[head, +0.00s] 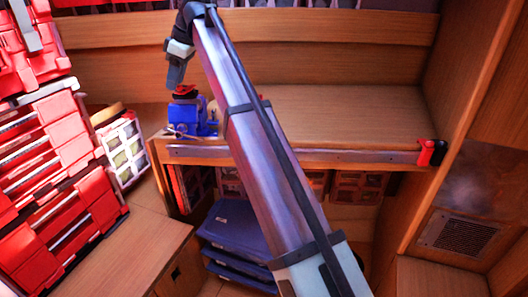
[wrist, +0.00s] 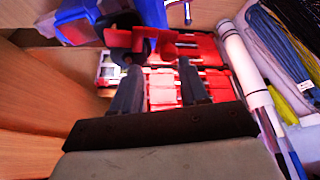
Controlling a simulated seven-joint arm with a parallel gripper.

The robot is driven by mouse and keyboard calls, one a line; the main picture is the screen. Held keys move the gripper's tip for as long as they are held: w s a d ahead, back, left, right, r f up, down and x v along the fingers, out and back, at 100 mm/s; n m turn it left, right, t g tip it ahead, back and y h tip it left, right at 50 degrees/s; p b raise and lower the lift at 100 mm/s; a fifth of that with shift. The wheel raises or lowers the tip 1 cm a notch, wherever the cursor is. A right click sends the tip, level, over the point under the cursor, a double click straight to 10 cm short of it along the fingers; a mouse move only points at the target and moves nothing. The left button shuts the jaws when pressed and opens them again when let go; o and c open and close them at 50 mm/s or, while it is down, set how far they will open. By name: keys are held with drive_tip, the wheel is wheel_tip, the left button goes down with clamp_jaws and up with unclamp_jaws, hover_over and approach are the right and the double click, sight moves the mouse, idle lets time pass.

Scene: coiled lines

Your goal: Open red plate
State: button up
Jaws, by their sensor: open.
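A red piece (wrist: 145,42), which may be the red plate, lies just beyond my fingertips in the wrist view. In the head view a small red and black part (head: 186,91) sits on top of a blue vise-like tool (head: 187,115) at the bench's left end. The blue tool also shows at upper left in the wrist view (wrist: 76,22). My gripper (wrist: 158,66) is open, its two dark fingers apart with nothing clearly held between them. In the head view my gripper (head: 175,82) hangs just above the red part; I cannot tell whether it touches.
Red drawer cabinets (head: 60,150) stand at left, with a white-framed box (head: 124,150) beside them. A red and black clamp (head: 432,152) sits at the bench's right end. Blue cases (head: 232,225) are stacked below. The bench top (head: 340,115) is mostly clear. Cables (wrist: 280,45) and a white tube (wrist: 240,60) lie right.

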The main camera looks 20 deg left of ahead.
drive_tip(key=m, duration=0.1)
drive_tip(key=a+m+t, duration=0.1)
drive_tip(key=m, duration=0.1)
drive_tip(key=w+m+t, duration=0.1)
drive_tip(key=shift+a+m, duration=0.3)
drive_tip(key=shift+a, duration=0.05)
drive_tip(key=m, duration=0.2)
drive_tip(key=w+a+m+t, duration=0.1)
drive_tip(key=shift+w+m, duration=0.15)
drive_tip(key=shift+m, duration=0.25)
drive_tip(key=v, duration=1.4)
drive_tip(key=d+f+m+h, duration=0.1)
drive_tip(key=d+f, duration=0.6)
drive_tip(key=f, duration=0.4)
drive_tip(key=w+d+f+m+h, duration=0.1)
drive_tip(key=d+f+m, duration=0.1)
drive_tip(key=d+f, duration=0.6)
drive_tip(key=w+d+f+m+t+h, duration=0.1)
drive_tip(key=d+f, duration=0.7)
drive_tip(key=f, duration=0.7)
drive_tip(key=shift+w+f+h, duration=0.15)
drive_tip(key=shift+w+h, duration=0.1)
drive_tip(key=shift+h, duration=0.15)
